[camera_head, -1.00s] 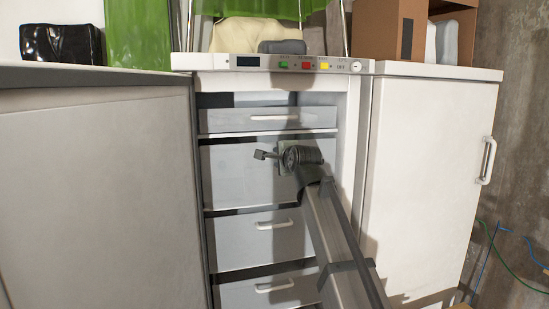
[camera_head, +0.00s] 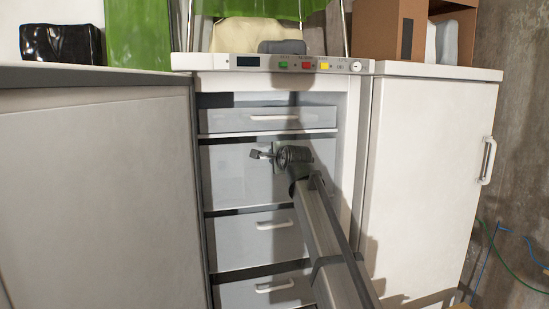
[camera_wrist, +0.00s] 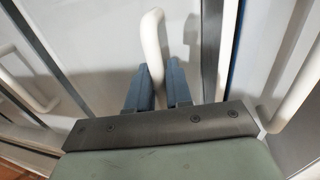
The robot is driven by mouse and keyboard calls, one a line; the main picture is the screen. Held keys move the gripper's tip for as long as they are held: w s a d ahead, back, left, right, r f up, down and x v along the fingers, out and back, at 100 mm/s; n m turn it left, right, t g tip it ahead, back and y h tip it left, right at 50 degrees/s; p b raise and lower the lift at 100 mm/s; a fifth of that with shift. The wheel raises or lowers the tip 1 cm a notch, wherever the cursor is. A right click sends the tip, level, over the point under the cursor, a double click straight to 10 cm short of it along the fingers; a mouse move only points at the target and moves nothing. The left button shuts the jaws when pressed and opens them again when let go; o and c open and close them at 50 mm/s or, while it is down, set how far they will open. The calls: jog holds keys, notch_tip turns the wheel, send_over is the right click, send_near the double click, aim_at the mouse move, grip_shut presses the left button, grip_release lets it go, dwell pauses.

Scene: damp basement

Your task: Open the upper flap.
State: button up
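The freezer's grey front has an uppermost narrow panel (camera_head: 268,119) with a pale handle (camera_head: 274,117); it looks closed. Below it is a taller panel (camera_head: 232,175), also closed. My gripper (camera_head: 262,154) is in front of this taller panel, pointing left in the head view, and it hides that panel's handle. In the wrist view a white handle (camera_wrist: 155,45) runs between the two blue-grey fingers of my gripper (camera_wrist: 158,80), one on either side. The frames do not show clearly whether the fingers press on it.
Drawers with handles (camera_head: 274,225) lie below. A control strip (camera_head: 300,65) with coloured buttons tops the freezer. A white cabinet (camera_head: 430,160) stands close on the right, a pale one (camera_head: 95,190) on the left. A cardboard box (camera_head: 385,28) stands on top at right.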

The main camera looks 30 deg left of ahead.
grip_shut()
